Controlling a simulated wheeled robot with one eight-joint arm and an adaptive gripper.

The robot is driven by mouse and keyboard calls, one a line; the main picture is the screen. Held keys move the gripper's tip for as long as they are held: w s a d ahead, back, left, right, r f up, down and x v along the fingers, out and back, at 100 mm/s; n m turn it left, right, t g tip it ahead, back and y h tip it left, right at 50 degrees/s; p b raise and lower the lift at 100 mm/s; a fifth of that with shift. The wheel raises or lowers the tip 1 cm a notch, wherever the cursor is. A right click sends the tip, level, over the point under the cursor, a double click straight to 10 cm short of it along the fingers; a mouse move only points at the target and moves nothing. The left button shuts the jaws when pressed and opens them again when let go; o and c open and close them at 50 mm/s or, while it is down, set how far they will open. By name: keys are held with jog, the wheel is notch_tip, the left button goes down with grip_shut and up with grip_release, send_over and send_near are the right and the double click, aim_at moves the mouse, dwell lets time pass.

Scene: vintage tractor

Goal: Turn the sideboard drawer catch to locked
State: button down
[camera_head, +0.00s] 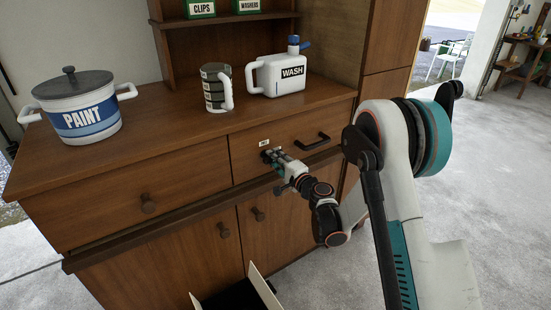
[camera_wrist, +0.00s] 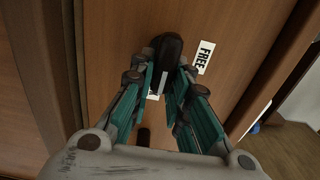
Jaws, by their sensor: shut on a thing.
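The sideboard (camera_head: 180,190) is brown wood, and its right drawer (camera_head: 246,142) carries the catch. In the wrist view the catch (camera_wrist: 170,45) is a dark, rounded piece on the wooden front. A white label reading FREE (camera_wrist: 205,57) sits just right of it. My gripper (camera_wrist: 167,70) is shut on the catch, with a teal finger on each side. In the head view my gripper (camera_head: 269,157) is at the drawer front, below a small white label (camera_head: 264,142), and hides most of the catch. Another white label (camera_wrist: 153,96) is partly hidden between my fingers.
A black drawer handle (camera_head: 313,141) is right of my gripper. A paint pot (camera_head: 80,108), a mug (camera_head: 214,88) and a WASH jug (camera_head: 277,75) stand on top. An open box (camera_head: 240,292) is on the floor below.

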dwell(0.3)
jog(key=c, duration=1.5)
grip_release()
jog(key=shift+d, duration=0.1)
jog(key=v, duration=0.7)
jog(key=shift+s+d, duration=0.1)
jog(key=shift+s, duration=0.1)
